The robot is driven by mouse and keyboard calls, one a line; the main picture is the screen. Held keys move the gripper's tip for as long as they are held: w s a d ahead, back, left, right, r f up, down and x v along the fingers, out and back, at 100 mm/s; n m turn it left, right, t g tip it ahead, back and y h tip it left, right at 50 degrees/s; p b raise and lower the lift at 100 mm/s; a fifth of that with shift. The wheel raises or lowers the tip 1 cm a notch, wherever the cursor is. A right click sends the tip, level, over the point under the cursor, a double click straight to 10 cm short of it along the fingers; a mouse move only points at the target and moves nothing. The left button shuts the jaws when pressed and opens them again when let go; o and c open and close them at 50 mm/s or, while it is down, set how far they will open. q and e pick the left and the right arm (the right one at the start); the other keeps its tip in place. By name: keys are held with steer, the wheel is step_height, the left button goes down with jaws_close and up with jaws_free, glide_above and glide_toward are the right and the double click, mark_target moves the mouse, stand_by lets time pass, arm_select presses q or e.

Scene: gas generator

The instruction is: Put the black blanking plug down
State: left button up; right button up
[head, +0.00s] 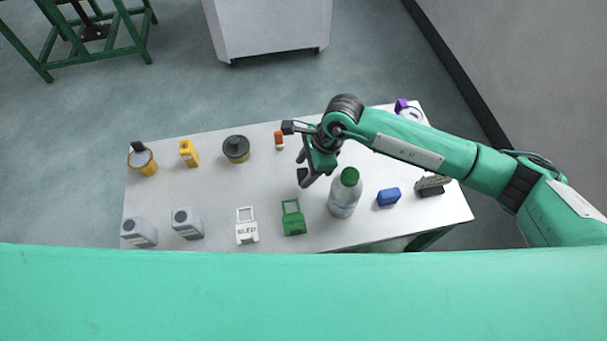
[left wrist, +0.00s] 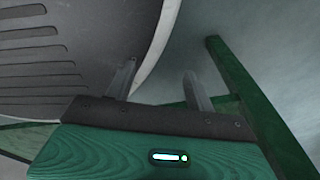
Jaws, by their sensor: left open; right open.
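A dark round piece with a raised knob, which looks like the black blanking plug (head: 236,148), sits on the table at the back, left of centre. My right gripper (head: 303,168) is open above the middle of the table, to the right of the plug and apart from it. Nothing shows between its fingers. My left gripper is outside the head view; in the left wrist view my left gripper (left wrist: 160,85) is open and empty, with its fingers spread beside a dark slotted surface.
The pale table (head: 215,190) bears a clear bottle with a green cap (head: 345,192), a green frame (head: 293,217), a white tag (head: 246,226), a blue block (head: 388,197) and two grey containers (head: 187,223). A small orange-and-white item (head: 279,140) stands near the right gripper.

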mark_target(301, 180)
steer(key=shift+s+a+f+p, duration=0.15)
steer(key=shift+f+p, duration=0.1)
steer(key=shift+f, duration=0.25)
steer(key=shift+s+f+p, duration=0.1)
steer(key=shift+f+p, duration=0.15)
steer(key=shift+f, duration=0.2)
steer(key=x, duration=0.3)
steer(key=shift+f, duration=0.15)
steer(key=shift+c, duration=0.2)
steer(key=c, duration=1.1)
arm_select(q)
steer(key=shift+s+d+r, duration=0.2)
steer(key=shift+s+r, duration=0.05)
steer(key=shift+s, duration=0.4)
arm_select(e)
jaws_close()
